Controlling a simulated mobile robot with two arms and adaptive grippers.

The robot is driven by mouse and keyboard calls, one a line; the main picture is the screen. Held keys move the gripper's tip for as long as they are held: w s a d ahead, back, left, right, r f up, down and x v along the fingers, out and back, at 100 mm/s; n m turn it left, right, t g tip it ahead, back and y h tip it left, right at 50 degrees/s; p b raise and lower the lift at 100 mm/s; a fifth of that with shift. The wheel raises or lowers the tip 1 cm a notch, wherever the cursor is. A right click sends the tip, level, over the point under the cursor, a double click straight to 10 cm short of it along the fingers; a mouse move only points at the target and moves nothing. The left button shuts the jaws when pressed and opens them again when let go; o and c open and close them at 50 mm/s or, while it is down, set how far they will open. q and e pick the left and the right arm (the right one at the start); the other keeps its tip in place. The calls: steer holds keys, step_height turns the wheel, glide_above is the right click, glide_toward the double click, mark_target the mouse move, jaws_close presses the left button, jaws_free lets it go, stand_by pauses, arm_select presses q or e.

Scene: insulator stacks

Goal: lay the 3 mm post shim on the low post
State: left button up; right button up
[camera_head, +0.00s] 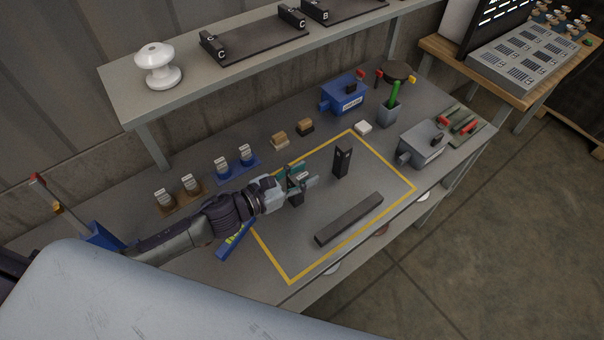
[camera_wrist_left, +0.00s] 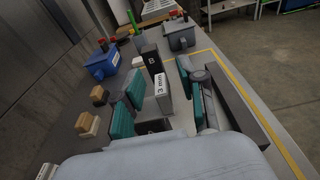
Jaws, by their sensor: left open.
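My left gripper (camera_head: 301,181) reaches in over the left part of the yellow-outlined area. Its teal fingers are open, one on each side of the grey shim with a white "3 mm" label (camera_wrist_left: 160,86) in the left wrist view. A dark block, seemingly the low post (camera_head: 296,201), stands just below the gripper. The shim appears to be at the top of this post, but the fingers hide whether it lies flat or touches. The dark post marked B (camera_head: 342,163) stands apart to the right; it also shows in the wrist view (camera_wrist_left: 152,60). My right gripper is not in view.
A long dark bar (camera_head: 349,218) lies inside the yellow outline. Labelled pieces stand on a blue holder (camera_head: 238,168) and a brown holder (camera_head: 180,203). A blue box (camera_head: 343,94), a grey box (camera_head: 422,145) and small blocks (camera_head: 279,141) stand around. A shelf (camera_head: 135,97) overhangs the back.

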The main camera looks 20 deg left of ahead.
arm_select(q)
steer(key=shift+s+a, duration=0.15)
steer(key=shift+s, duration=0.05)
steer(key=v, duration=1.1)
steer(key=shift+s+a, duration=0.15)
steer(key=shift+s, duration=0.05)
